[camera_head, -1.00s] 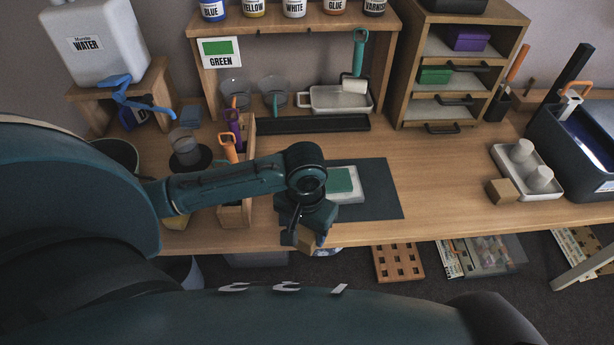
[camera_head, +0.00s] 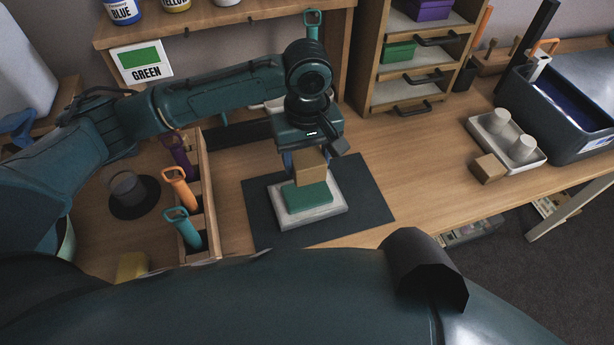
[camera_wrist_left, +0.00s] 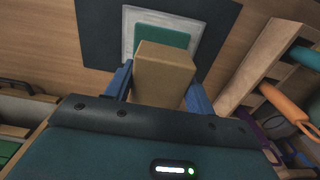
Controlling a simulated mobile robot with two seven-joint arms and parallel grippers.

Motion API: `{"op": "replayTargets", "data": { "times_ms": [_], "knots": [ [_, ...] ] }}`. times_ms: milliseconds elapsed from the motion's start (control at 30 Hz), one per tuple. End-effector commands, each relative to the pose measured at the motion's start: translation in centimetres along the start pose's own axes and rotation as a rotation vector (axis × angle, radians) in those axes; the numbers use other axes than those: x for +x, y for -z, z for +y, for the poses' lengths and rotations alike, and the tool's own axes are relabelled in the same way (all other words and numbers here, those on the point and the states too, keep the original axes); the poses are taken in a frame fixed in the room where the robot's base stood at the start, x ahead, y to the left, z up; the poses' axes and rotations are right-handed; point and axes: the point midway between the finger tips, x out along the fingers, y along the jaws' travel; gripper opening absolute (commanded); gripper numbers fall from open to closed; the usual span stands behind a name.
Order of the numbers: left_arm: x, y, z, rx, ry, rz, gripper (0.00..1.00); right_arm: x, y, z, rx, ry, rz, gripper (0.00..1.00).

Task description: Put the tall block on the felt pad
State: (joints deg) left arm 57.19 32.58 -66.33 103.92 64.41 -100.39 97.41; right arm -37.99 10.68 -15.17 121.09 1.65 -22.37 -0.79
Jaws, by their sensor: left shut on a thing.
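My left gripper (camera_head: 305,158) is above the dark mat (camera_head: 375,203) and is shut on a tan wooden block (camera_head: 311,172). The block also shows between the two blue fingers in the left wrist view (camera_wrist_left: 165,72). The green felt pad (camera_head: 308,200) lies on a pale square plate (camera_head: 292,220) on the mat. In the head view the block overlaps the back part of the pad; I cannot tell whether it touches it. In the left wrist view the pad (camera_wrist_left: 160,34) shows just beyond the block, which hides part of it. My right gripper is not in view.
A wooden rack (camera_head: 207,200) with colored-handled tools stands left of the mat. Another tan block (camera_head: 488,168) sits by a white tray (camera_head: 537,158) with two pale cylinders. A drawer unit (camera_head: 375,75) is behind.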

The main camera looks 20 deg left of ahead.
Motion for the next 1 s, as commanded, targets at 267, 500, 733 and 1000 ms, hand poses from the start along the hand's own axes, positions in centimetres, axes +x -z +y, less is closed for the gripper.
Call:
{"op": "replayTargets", "data": {
  "times_ms": [267,500,733,1000],
  "knots": [
    [3.3,0.0,0.0,0.002,-0.001,0.000,0.29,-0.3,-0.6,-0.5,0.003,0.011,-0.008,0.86],
    [6.4,0.0,0.0,0.001,0.000,0.001,0.29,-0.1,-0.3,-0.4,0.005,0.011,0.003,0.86],
    [6.7,0.0,0.0,0.003,-0.003,0.002,0.29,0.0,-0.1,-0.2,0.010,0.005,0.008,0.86],
    [6.9,0.0,0.0,0.003,-0.003,0.001,0.64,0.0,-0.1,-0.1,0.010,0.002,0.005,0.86]
  ]
}}
